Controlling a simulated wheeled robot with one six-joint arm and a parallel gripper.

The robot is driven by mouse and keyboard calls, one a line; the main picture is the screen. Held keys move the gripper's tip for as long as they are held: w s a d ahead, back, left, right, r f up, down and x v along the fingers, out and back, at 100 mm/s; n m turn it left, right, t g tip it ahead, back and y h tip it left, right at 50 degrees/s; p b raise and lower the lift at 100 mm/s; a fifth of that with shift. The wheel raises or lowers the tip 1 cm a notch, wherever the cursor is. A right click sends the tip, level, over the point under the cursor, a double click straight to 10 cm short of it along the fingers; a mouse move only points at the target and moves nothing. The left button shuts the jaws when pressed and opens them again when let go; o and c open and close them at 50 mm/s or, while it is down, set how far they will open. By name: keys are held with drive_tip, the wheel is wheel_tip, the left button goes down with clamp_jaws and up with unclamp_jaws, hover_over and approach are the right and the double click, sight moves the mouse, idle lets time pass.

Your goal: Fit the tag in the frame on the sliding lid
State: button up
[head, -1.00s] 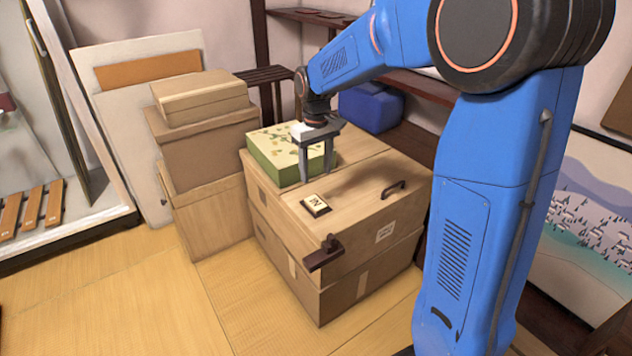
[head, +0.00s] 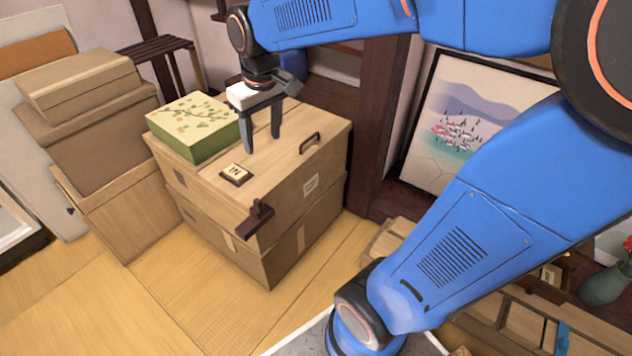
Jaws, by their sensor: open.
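A pale tag with dark lettering (head: 237,171) lies on the wooden lid (head: 205,185) of a large box. A dark rim shows around it; I cannot tell how well it is seated. A dark brown bracket-like block (head: 256,217) is at the lid's front edge, and a dark handle (head: 310,141) is on the lid to the right. My gripper (head: 262,144) is open with nothing between its fingers. It points down over the lid, behind and to the right of the tag, apart from it.
A green patterned box (head: 195,128) sits on the lid's left side, close to my gripper. Stacked cartons (head: 95,130) stand on the left. A framed picture (head: 470,120) leans on the right. Tatami floor (head: 150,305) in front is clear.

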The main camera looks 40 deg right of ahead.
drive_tip(key=s+d+f+m+t, duration=0.1)
drive_tip(key=s, duration=0.8)
drive_tip(key=s+d+f+m+t, duration=0.1)
drive_tip(key=s+f, duration=0.1)
drive_tip(key=s, duration=0.7)
drive_tip(key=shift+d+t, duration=0.3)
drive_tip(key=shift+d, duration=0.1)
